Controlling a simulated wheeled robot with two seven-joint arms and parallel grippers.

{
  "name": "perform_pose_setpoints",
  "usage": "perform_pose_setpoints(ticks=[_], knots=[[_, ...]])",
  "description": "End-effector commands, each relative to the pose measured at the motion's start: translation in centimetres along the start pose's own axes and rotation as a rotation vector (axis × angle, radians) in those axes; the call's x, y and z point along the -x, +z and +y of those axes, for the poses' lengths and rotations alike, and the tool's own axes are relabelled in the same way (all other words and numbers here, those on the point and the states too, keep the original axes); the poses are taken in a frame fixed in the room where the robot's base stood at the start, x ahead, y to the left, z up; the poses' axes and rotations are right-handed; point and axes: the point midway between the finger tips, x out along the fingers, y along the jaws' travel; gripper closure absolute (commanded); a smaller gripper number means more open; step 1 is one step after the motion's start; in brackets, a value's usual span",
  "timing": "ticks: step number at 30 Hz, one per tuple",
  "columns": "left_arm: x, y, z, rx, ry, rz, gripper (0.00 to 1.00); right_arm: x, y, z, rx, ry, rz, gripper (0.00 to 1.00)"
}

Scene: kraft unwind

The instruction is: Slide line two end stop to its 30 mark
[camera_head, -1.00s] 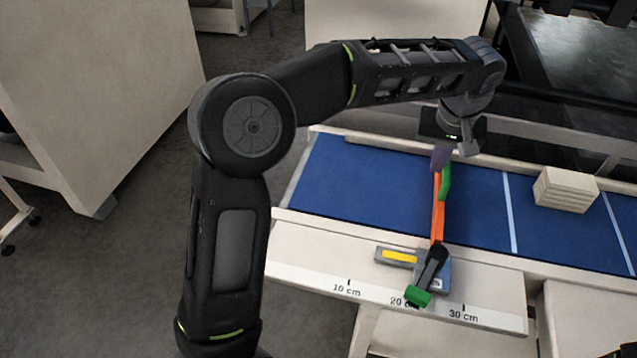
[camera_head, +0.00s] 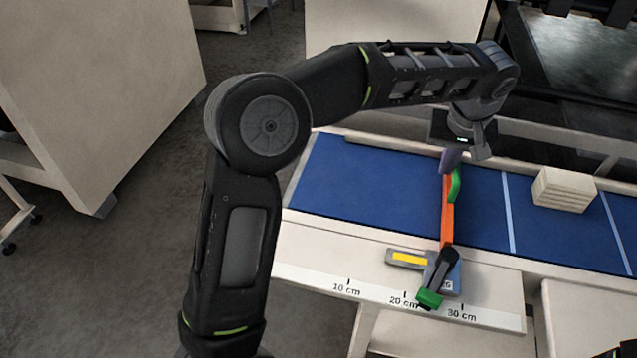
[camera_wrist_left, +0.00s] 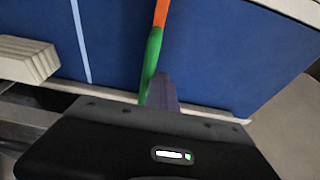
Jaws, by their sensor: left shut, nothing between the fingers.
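The end stop is an orange bar (camera_head: 447,222) lying across the blue belt, with a green piece (camera_head: 455,184) near its far end. Its near end meets a grey carriage (camera_head: 400,264) with a yellow label. A black lever (camera_head: 441,268) with a green tip (camera_head: 429,299) reaches over the scale, the tip between the 20 cm and 30 cm marks. My left gripper (camera_head: 450,160) is shut and empty at the bar's far end, its purple-grey fingers against or very near the left side of the green piece. The wrist view shows the fingers (camera_wrist_left: 165,92) beside the green piece (camera_wrist_left: 151,62).
The scale strip (camera_head: 380,297) runs along the belt's near rail, marked 10, 20 and 30 cm. A stack of pale blocks (camera_head: 563,189) sits on the belt (camera_head: 340,185) to the right. The belt between the bar and a white line is clear.

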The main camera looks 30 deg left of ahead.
Motion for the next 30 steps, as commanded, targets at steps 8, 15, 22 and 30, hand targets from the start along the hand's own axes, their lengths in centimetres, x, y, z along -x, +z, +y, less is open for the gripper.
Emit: perform_pose_setpoints(ticks=[8,15,22,30], knots=[[0.0,0.0,0.6,0.000,0.001,0.000,1.00,0.3,0.0,-0.1,-0.001,0.001,-0.001,1.00],[0.1,0.0,1.1,0.000,0.001,0.000,1.00,0.5,0.0,-0.1,-0.001,0.002,-0.002,1.00],[0.0,0.0,1.6,-0.001,0.001,0.000,1.00,0.6,0.0,-0.1,-0.001,0.002,-0.002,1.00],[0.0,0.0,2.1,-0.001,0.000,0.000,1.00,0.8,0.0,-0.2,-0.002,0.003,-0.003,1.00]])
